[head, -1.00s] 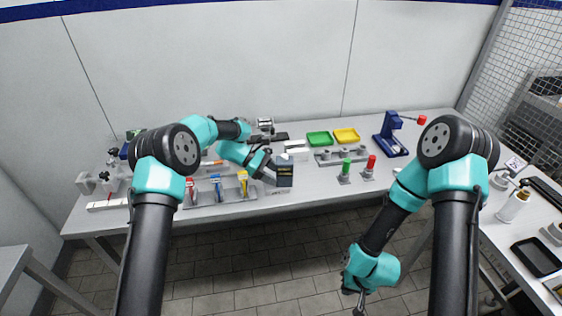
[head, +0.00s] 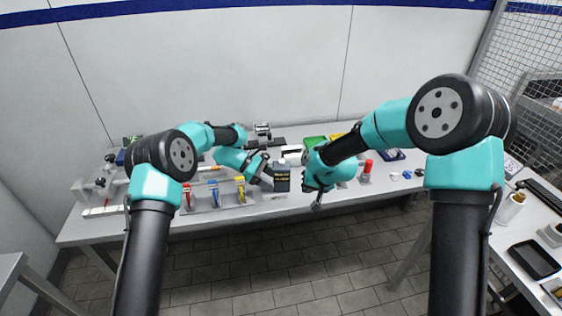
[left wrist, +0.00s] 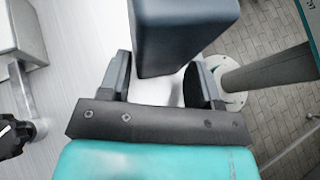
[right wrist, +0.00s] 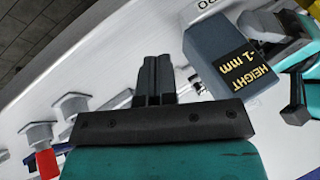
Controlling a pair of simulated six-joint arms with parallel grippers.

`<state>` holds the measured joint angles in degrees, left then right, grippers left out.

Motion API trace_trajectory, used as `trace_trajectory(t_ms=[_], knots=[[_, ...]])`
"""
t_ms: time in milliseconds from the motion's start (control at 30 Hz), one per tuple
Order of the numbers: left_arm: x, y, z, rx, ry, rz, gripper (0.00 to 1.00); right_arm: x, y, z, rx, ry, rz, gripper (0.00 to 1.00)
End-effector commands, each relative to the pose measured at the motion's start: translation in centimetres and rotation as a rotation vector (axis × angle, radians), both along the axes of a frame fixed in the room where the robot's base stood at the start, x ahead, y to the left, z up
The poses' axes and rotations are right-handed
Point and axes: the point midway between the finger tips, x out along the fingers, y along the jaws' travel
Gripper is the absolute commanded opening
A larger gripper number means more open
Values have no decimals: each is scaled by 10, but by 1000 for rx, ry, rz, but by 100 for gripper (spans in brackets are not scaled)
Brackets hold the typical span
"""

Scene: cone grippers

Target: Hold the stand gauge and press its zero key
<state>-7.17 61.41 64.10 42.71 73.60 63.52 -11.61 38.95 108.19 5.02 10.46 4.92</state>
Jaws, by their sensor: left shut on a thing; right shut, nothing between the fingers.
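The stand gauge (head: 282,178) is a dark box near the front edge of the bench. Its display reads "HEIGHT -1 mm" in the right wrist view (right wrist: 235,58). My left gripper (left wrist: 162,84) is shut on the gauge, with one finger on each side of it. My right gripper (head: 317,205) is shut and empty, to the right of the gauge at the bench's front edge. In the right wrist view its closed fingers (right wrist: 155,78) are beside the gauge, apart from it. Part of some lettering shows at the top edge there; I cannot make out the zero key.
A grey rack with red, blue and yellow pieces (head: 214,196) stands left of the gauge. A red-topped post (head: 367,168) is right of my right gripper. The floor in front is clear.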

Motion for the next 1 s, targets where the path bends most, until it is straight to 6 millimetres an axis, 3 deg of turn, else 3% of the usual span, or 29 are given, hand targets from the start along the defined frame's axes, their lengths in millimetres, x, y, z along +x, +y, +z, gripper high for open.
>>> trace_trajectory(t_ms=[200, 400, 533, 700, 1000], knots=[[0, 0, 0, 0, 0, 0, 44, 33, 33, 74, 43, -81, 8, 0], [0, 0, 0, 0, 0, 0, 44, 51, 60, 142, 86, -142, 16, 0], [0, 0, 0, 0, 0, 0, 44, 57, 74, 176, 109, -170, 21, 0], [0, 0, 0, 0, 0, 0, 44, 60, 81, 198, 124, -187, 24, 0], [0, 0, 0, 0, 0, 0, 44, 60, 82, 200, 126, -187, 24, 0]])
